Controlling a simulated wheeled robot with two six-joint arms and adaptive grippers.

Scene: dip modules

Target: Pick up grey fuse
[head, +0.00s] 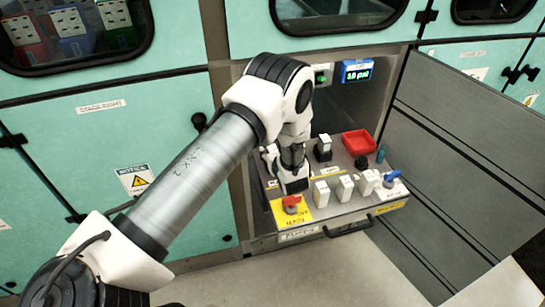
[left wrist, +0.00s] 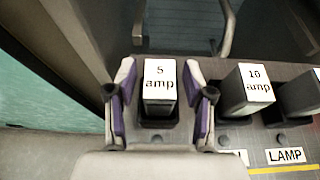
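In the left wrist view, a grey fuse block with a white "5 amp" label (left wrist: 160,85) stands upright in a dark socket. My left gripper (left wrist: 161,108) has one purple-padded finger on each side of it, with a small gap on both sides. A similar grey block marked "10 amp" (left wrist: 246,90) stands to its right, and part of another (left wrist: 303,94) shows at the edge. In the head view my left gripper (head: 292,180) reaches down over the left part of the panel and hides the 5 amp fuse. Several pale blocks (head: 345,188) stand to its right. My right gripper is out of view.
The panel also holds a red tray (head: 359,143), a red-handled switch on yellow (head: 291,203), a blue-handled valve (head: 391,178) and a black-based block (head: 323,148). A blue display (head: 357,71) is behind. Teal cabinet walls stand left; grey panels stand right.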

